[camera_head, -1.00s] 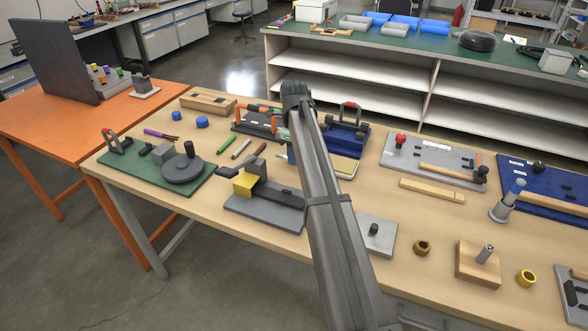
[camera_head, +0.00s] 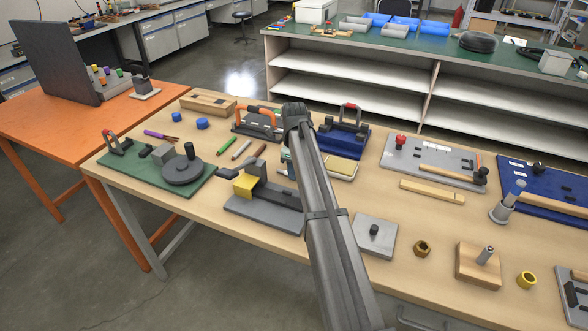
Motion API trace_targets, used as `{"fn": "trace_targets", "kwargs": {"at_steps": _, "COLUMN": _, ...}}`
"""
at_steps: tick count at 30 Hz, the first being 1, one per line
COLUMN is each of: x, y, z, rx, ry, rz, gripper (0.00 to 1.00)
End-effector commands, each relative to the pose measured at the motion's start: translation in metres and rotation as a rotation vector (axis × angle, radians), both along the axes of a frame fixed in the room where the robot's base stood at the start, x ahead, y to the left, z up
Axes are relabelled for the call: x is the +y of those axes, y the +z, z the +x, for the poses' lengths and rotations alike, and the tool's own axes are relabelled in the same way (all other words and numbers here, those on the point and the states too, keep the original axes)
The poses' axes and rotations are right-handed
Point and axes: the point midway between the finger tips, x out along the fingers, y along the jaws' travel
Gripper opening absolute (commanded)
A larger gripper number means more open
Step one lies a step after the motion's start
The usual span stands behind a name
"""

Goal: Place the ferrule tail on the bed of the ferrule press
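Short cable tails lie mid-left on the table: a green one (camera_head: 226,146), a white one (camera_head: 242,149) and a brown one (camera_head: 259,151). Purple pieces (camera_head: 160,134) lie farther left. I cannot tell which is the ferrule tail. Candidates for the ferrule press are the grey fixture with a yellow block (camera_head: 245,186), the orange-handled device (camera_head: 257,122) and the blue-based device with a red handle (camera_head: 343,138); I cannot tell which it is. My gripper (camera_head: 287,160) is mostly hidden behind my arm, near the brown tail and the grey fixture. Its fingers and any load are hidden.
A green board with a round grey disc (camera_head: 182,170) stands left. A grey plate with a knob (camera_head: 374,236), a wooden block with a peg (camera_head: 478,262) and ring pieces (camera_head: 422,248) stand right. A wooden bar (camera_head: 432,192) lies behind them.

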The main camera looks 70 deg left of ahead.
Motion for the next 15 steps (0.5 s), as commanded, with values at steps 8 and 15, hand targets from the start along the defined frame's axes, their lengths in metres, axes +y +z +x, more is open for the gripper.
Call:
{"fn": "trace_targets", "kwargs": {"at_steps": 8, "x": 0.0000, "y": 0.0003, "z": 0.0000, "rx": 0.000, "ry": 0.000, "rz": 0.000, "gripper": 0.41}}
{"fn": "trace_targets", "kwargs": {"at_steps": 15, "x": 0.0000, "y": 0.0002, "z": 0.0000, "rx": 0.000, "ry": 0.000, "rz": 0.000, "gripper": 0.41}}
